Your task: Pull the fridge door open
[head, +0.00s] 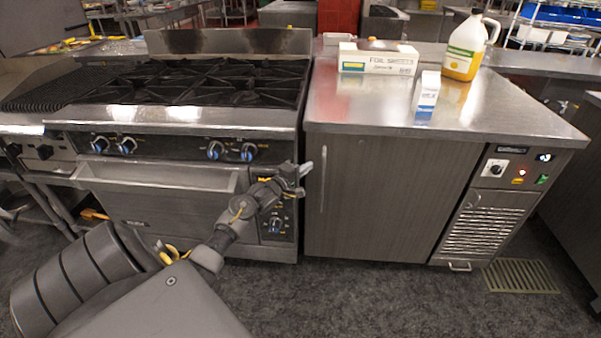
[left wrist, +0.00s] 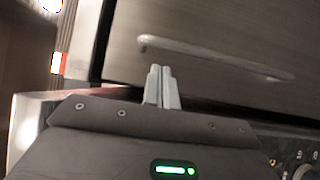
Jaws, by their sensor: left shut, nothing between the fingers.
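The fridge is the low steel-topped cabinet right of the stove, and its grey-brown door (head: 387,200) looks closed. A thin vertical bar handle (head: 324,180) runs along the door's left edge. My left gripper (head: 305,169) is shut and empty, at the left of the handle's upper part. In the left wrist view, the gripper fingers (left wrist: 161,88) are together, and the handle (left wrist: 215,57) lies beyond them, apart from the tips in the picture. I cannot tell the exact depth gap. My right gripper is not in view.
A gas stove with an oven (head: 190,140) stands directly left of the fridge. On the fridge top (head: 345,110) are a foil box (head: 378,60), a small carton (head: 428,92) and a yellow jug (head: 463,52). The floor (head: 390,300) before the door is clear.

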